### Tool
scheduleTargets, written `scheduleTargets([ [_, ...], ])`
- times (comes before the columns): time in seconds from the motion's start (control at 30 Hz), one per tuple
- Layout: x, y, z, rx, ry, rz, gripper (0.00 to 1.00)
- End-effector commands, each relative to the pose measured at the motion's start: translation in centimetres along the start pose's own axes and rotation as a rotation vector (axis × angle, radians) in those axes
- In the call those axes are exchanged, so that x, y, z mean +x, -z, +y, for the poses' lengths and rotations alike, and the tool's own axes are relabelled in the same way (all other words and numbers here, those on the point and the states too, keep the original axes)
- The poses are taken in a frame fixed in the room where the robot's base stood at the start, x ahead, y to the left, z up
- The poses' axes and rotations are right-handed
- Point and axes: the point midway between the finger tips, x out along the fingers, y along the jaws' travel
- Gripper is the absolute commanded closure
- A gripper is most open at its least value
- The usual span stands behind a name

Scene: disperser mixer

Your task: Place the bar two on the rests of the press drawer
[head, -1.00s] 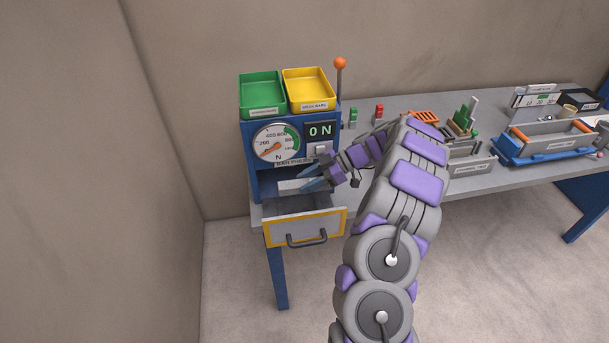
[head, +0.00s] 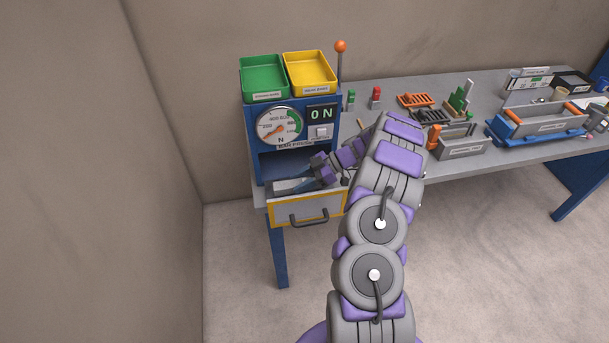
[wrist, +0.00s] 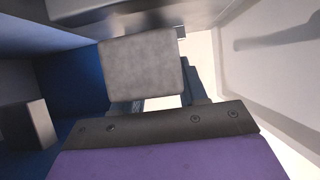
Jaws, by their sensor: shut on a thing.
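My gripper (head: 300,186) is low over the drawer's opening, behind the front panel. In the wrist view my gripper (wrist: 160,98) is shut on a grey bar (wrist: 140,62), seen as a plain rectangular face beyond the fingers. A pale drawer wall (wrist: 275,75) lies to the right of the bar. I cannot tell whether the bar touches the rests.
A grey block (wrist: 28,124) shows at the left in the wrist view; its role is unclear. Green (head: 264,78) and yellow (head: 310,72) trays sit on the press, beside an orange-knobbed lever (head: 340,62). A blue fixture (head: 540,128) and small parts occupy the bench to the right.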

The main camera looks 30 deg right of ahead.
Motion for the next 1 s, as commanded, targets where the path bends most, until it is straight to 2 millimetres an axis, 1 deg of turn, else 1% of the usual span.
scheduleTargets([
  [0.3, -0.7, -0.7, 0.3, 0.002, -0.003, 0.007, 1.00],
  [0.67, 0.1, -0.5, 0.0, 0.001, -0.001, 0.001, 1.00],
  [1.0, -0.1, -1.3, 0.2, 0.003, -0.003, 0.005, 1.00],
])
